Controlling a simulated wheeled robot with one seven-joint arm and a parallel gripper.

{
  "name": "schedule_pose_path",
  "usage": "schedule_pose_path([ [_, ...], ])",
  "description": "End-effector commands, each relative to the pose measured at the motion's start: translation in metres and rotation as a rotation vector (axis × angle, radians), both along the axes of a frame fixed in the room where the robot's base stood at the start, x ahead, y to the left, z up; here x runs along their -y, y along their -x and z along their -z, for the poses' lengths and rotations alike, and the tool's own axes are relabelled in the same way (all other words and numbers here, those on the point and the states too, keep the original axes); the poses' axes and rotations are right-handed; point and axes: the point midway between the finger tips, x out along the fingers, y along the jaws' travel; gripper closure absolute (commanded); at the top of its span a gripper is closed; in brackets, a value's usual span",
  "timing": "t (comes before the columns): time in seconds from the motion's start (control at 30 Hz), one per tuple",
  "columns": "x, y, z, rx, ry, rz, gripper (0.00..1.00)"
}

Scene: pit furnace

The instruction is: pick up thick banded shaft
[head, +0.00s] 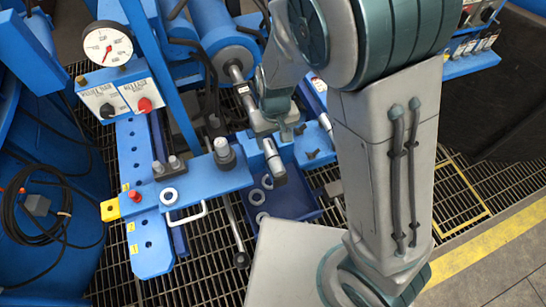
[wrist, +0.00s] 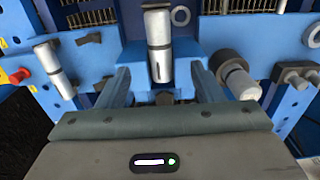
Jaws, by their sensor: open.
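A silver cylinder with dark bands, which looks like the thick banded shaft (wrist: 159,45), stands in the middle of the wrist view, above a blue block. My gripper (wrist: 163,76) is open, with one finger to each side of the shaft's lower part. I see no contact, and the depth between fingers and shaft is hard to judge. In the head view my gripper (head: 281,127) is over the blue bench, and a banded shaft (head: 271,157) shows just below it. My arm hides part of this area.
A dark-collared stub (head: 223,150) and smaller pins (head: 173,162) stand on the blue bench (head: 195,178) to the left. A blue tray (head: 290,205) with rings lies below. A gauge (head: 105,45) and switch box stand at upper left. Grating floor surrounds the bench.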

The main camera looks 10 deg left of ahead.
Motion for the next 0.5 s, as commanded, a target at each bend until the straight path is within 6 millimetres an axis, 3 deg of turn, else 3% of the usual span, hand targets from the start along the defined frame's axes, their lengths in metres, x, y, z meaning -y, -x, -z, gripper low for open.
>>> schedule_pose_path([
  [0.03,0.001,0.0,0.014,-0.004,0.003,0.001,0.39],
  [0.2,0.0,0.0,0.044,-0.003,0.002,0.001,0.39],
  [0.5,0.0,-0.001,0.067,-0.002,0.001,0.001,0.39],
])
